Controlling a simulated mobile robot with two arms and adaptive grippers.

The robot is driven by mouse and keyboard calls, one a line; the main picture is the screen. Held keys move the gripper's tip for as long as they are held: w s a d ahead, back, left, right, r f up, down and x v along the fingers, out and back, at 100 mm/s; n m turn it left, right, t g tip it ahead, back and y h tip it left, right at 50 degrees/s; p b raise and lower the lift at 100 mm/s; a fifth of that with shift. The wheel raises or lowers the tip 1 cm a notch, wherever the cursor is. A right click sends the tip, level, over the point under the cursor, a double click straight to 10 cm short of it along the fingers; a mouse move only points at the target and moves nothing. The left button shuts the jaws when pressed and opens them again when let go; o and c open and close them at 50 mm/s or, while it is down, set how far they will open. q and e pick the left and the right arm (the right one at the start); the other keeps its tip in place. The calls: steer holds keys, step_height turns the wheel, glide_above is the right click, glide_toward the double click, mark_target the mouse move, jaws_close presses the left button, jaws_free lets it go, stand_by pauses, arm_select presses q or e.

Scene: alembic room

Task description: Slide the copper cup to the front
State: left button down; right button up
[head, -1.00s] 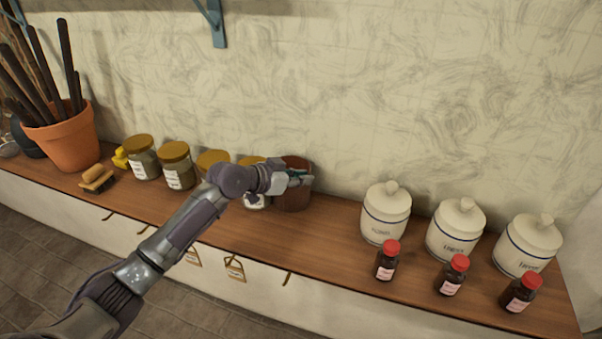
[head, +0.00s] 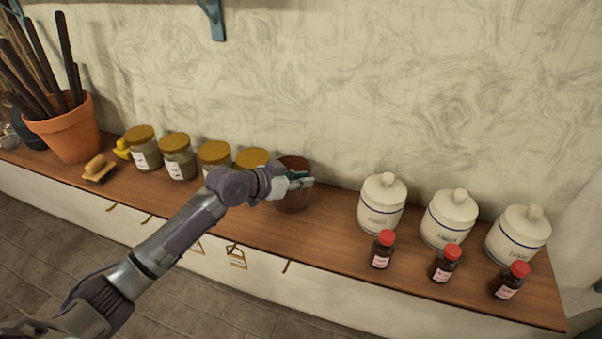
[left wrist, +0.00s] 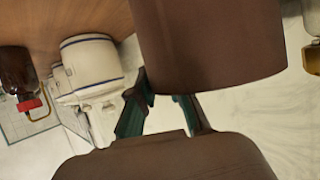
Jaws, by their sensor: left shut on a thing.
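The copper cup (head: 295,203), dull reddish-brown, stands upright on the wooden counter (head: 330,232) near the wall, right of a row of lidded jars. My left gripper (head: 299,181) reaches in from the left and is shut on the cup's near side. In the left wrist view the cup (left wrist: 210,45) fills the top middle, and the dark green fingers of my left gripper (left wrist: 163,105) meet it. The fingertips are partly hidden by the cup there. My right gripper is not in view.
Several glass jars with gold lids (head: 177,158) stand just left of the cup. White canisters (head: 382,203) and red-capped bottles (head: 383,250) stand to its right. Bare counter lies between cup and canisters, and toward the front edge. A terracotta pot (head: 65,130) stands far left.

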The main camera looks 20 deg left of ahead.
arm_select(q)
steer(key=s+d+p, duration=0.2)
steer(key=s+d, duration=0.2)
steer(key=s, duration=0.6)
steer(key=shift+f, duration=0.35)
stand_by(1.3)
steer(key=shift+d, duration=0.1)
stand_by(0.3)
steer(key=c, duration=1.1)
jaws_free()
steer(key=shift+r, duration=0.1)
steer(key=shift+w, duration=0.1)
steer(key=shift+r, duration=0.1)
